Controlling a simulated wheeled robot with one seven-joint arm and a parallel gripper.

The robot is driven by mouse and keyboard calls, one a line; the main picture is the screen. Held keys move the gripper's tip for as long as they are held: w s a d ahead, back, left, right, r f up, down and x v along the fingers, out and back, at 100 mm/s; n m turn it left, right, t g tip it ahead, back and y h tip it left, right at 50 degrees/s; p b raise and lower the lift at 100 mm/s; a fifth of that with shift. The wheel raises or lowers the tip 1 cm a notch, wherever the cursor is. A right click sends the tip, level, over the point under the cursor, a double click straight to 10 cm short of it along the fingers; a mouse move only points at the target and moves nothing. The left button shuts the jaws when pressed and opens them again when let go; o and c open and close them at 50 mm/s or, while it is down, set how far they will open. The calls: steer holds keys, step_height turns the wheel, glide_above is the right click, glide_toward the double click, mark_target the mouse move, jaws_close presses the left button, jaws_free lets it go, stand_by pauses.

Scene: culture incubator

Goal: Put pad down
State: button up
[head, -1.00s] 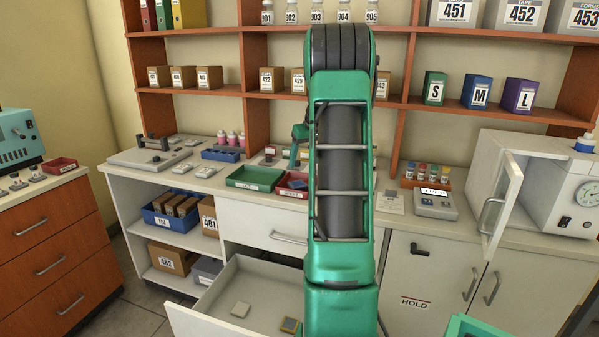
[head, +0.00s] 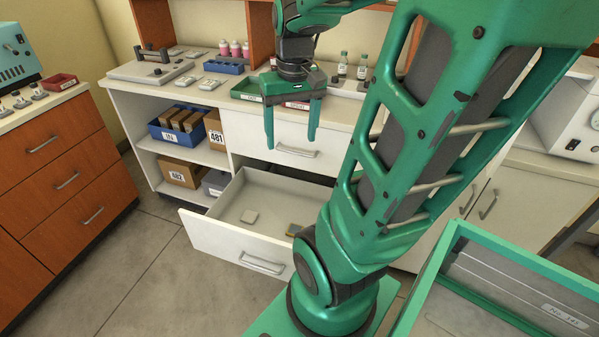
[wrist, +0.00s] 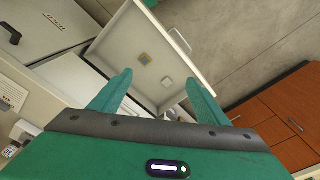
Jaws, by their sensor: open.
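My gripper (head: 291,143) is open and empty, with its fingers pointing down, above the open drawer (head: 222,238).
The counter above the drawer holds a green tray (head: 247,90), a red tray (head: 297,103) and a blue rack (head: 223,67). A closed drawer (head: 285,149) sits above the open one. An orange cabinet (head: 62,165) stands left, with clear floor between. A green-rimmed bin (head: 520,263) is at right.

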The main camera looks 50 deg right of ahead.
steer(key=s+a+f, duration=0.3)
steer(key=s+a, duration=0.3)
steer(key=s, duration=0.2)
steer(key=shift+s+f+g, duration=0.25)
steer(key=shift+s+g, duration=0.05)
steer(key=shift+g, duration=0.1)
steer(key=shift+a, duration=0.1)
steer(key=shift+w+f, duration=0.25)
steer(key=shift+w, duration=0.45)
